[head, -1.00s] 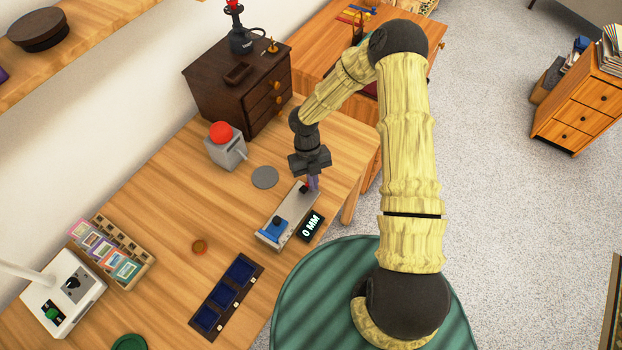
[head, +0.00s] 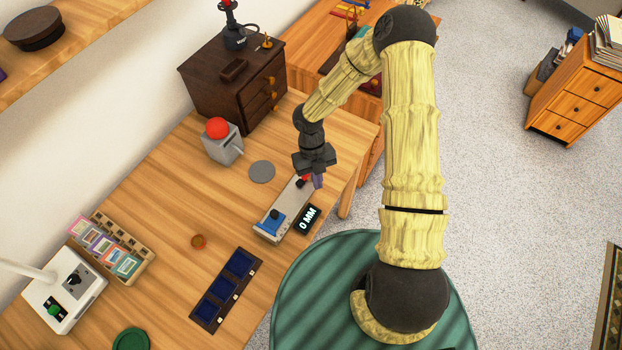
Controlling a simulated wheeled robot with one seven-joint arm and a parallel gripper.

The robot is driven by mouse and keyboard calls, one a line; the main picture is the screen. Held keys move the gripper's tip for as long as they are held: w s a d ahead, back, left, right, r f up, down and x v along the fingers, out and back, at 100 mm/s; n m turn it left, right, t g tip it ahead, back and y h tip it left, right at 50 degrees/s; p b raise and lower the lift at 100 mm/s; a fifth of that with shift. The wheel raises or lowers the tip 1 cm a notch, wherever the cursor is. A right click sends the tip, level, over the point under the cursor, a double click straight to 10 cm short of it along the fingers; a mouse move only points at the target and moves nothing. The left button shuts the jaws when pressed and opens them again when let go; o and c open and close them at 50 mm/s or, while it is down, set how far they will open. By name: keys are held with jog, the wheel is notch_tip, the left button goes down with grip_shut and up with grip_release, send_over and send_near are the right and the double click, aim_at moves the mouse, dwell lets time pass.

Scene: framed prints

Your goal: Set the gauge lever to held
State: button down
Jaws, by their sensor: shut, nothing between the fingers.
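The gauge (head: 285,210) is a long pale metal bar on the wooden table, with a blue block and dark knob (head: 272,220) at its near end. A black display (head: 307,219) beside it reads "0 MM". A small red and dark part (head: 302,181), perhaps the lever, shows at the gauge's far end; its setting cannot be made out. My gripper (head: 318,180) is shut and empty, pointing down just right of that red part. Whether the fingers touch it cannot be told.
A grey box with a red button (head: 218,129) and a grey disc (head: 262,172) lie behind and left of the gauge. A dark drawer cabinet (head: 232,84) stands farther back. A dark blue three-panel tray (head: 226,290) lies nearer. Table between is mostly clear.

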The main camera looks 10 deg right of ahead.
jog(key=a+v, duration=0.1)
jog(key=v, duration=0.6)
jog(key=shift+r, duration=0.45)
jog(key=shift+a, duration=0.15)
jog(key=s+d+r+n+t, duration=0.2)
jog(key=r+n, duration=0.3)
jog(key=n, duration=0.6)
jog(key=s+d+r+n+t, duration=0.2)
jog(key=s+d+r+n, duration=0.2)
jog(key=n, duration=0.7)
jog(key=s+d+r+n+t+y, duration=0.1)
jog(key=s+d+r+n+t, duration=0.1)
jog(key=r+n, duration=0.6)
jog(key=s+d+n, duration=0.1)
jog(key=n, duration=0.1)
jog(key=shift+s+d+n, duration=0.35)
jog(key=shift+s+n, duration=0.05)
